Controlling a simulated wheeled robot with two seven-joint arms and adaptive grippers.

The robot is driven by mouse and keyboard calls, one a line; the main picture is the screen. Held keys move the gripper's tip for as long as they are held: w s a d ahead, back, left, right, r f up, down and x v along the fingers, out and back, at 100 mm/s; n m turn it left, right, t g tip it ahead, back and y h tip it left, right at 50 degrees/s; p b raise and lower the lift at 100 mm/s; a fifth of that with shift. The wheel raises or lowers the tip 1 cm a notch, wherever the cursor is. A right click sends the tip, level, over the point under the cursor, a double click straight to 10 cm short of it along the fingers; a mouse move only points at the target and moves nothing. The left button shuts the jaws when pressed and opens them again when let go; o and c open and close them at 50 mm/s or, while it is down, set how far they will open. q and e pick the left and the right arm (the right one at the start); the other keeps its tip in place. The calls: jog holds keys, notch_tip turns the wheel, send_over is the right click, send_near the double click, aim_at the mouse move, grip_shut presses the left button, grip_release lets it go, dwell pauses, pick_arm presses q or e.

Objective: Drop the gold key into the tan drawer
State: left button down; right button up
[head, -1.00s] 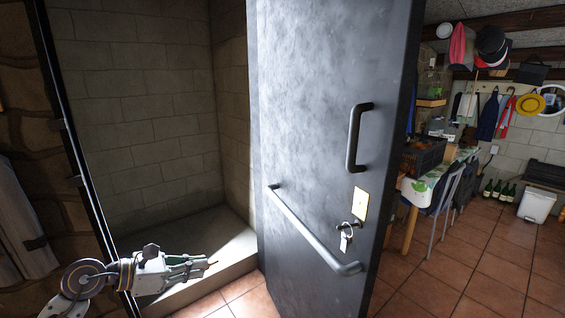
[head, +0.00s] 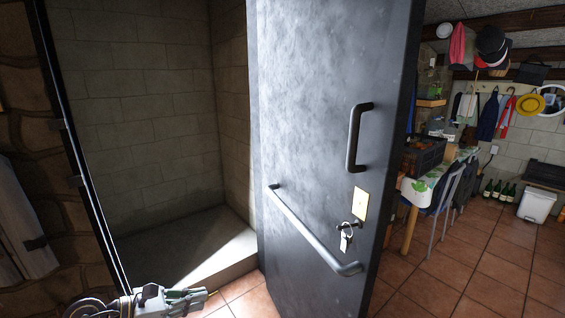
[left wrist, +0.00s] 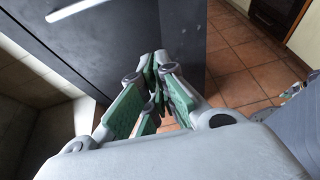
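My left gripper (head: 190,297) is low at the left in the head view, in front of the pale stone step. Its fingers are close together, and a small gold-brown tip sticks out beyond them, which looks like the gold key (head: 212,293). In the left wrist view the green-padded fingers (left wrist: 159,85) converge, and the key cannot be made out between them. No tan drawer shows in either view.
A dark metal door (head: 310,130) stands open at the centre, with a push bar (head: 312,235) and keys with a tag (head: 346,238) at its lock. Behind it at the right are a table (head: 420,190), a chair (head: 446,200), bottles and a white bin (head: 535,207).

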pick_arm(q)
jog(key=shift+f, duration=0.1)
jog(key=f+n+t+y, duration=0.1)
jog(key=s+f+n+t+y, duration=0.1)
jog(key=f+n, duration=0.1)
jog(key=f+n+t+y, duration=0.2)
jog(key=shift+s+f, duration=0.25)
dwell(0.3)
jog(key=shift+s+a, duration=0.1)
dwell(0.5)
